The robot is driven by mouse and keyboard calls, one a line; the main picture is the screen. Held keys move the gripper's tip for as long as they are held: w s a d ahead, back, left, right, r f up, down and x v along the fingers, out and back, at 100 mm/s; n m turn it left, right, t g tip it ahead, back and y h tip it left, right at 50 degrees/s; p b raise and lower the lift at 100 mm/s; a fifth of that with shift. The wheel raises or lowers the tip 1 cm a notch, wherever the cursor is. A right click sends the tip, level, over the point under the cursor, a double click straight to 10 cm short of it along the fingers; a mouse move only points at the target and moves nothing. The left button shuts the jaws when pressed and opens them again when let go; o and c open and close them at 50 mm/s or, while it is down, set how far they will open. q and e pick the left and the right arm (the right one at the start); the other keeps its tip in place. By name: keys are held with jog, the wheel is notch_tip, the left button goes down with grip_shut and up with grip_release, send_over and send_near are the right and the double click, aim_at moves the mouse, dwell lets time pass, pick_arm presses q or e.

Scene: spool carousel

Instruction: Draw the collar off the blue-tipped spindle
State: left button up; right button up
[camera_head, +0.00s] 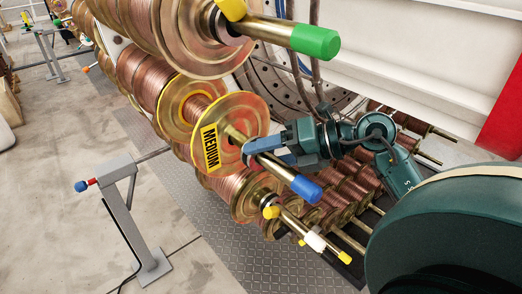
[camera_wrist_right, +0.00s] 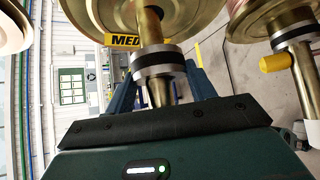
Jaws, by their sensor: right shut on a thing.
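The blue-tipped spindle (camera_head: 276,168) sticks out of the front of a copper spool with a yellow "MEDIUM" label (camera_head: 211,147), angled down to the right. Its blue tip (camera_head: 305,187) is bare in the head view. My right gripper (camera_head: 258,150) reaches in from the right across the spindle, between spool and tip. In the wrist view the collar (camera_wrist_right: 158,64), a silver and black ring, sits around the spindle between my two blue fingers, shut on it. The collar is mostly hidden by the fingers in the head view. My left gripper is not in view.
A green-tipped spindle (camera_head: 315,41) with a yellow knob lies above. A white- and yellow-tipped spindle (camera_head: 314,240) lies close below. A neighbouring collar (camera_wrist_right: 296,36) shows at right in the wrist view. A grey stand (camera_head: 132,222) with a red and blue end stands left.

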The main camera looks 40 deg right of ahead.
aim_at(292, 168)
jog(key=shift+s+d+r+b, duration=0.1)
jog(key=shift+s+d+b, duration=0.1)
jog(key=shift+s, duration=1.4)
jog(key=shift+s+d+r+b, duration=0.1)
jog(key=shift+s+b, duration=0.05)
jog(key=shift+s, duration=1.4)
